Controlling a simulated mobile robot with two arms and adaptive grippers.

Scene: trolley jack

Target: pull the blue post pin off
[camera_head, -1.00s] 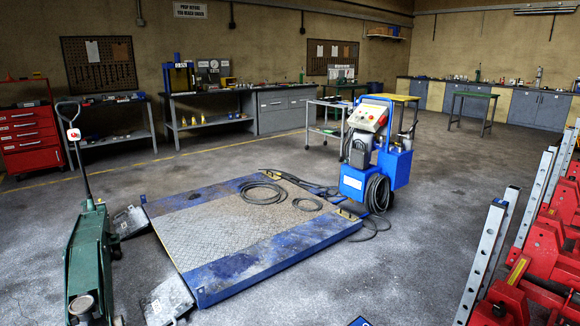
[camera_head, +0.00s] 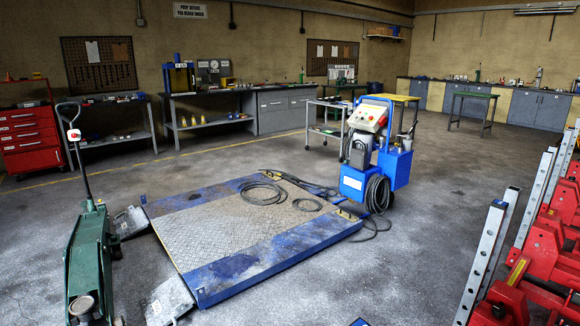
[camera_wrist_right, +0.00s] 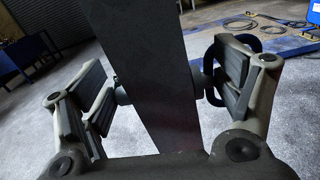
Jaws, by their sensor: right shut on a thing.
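In the right wrist view a broad dark grey post (camera_wrist_right: 163,80) stands between the two fingers of my right gripper (camera_wrist_right: 165,90). The post pin's dark blue loop (camera_wrist_right: 271,42) shows behind and beside the right finger. A short dark stub (camera_wrist_right: 122,90) sticks out of the post's left side towards the left finger pads. The right finger pads are at the pin's loop side, close to the post. My right gripper is shut on the pin, with the post between its fingers; the exact contact is partly hidden. Neither gripper shows in the head view.
A green trolley jack (camera_head: 88,255) stands at the left of the head view. A blue-edged platform (camera_head: 235,230) lies mid-floor, with a blue wheeled unit (camera_head: 376,160) behind it. Red stands with perforated pale posts (camera_head: 487,255) line the right. Floor between platform and stands is mostly clear.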

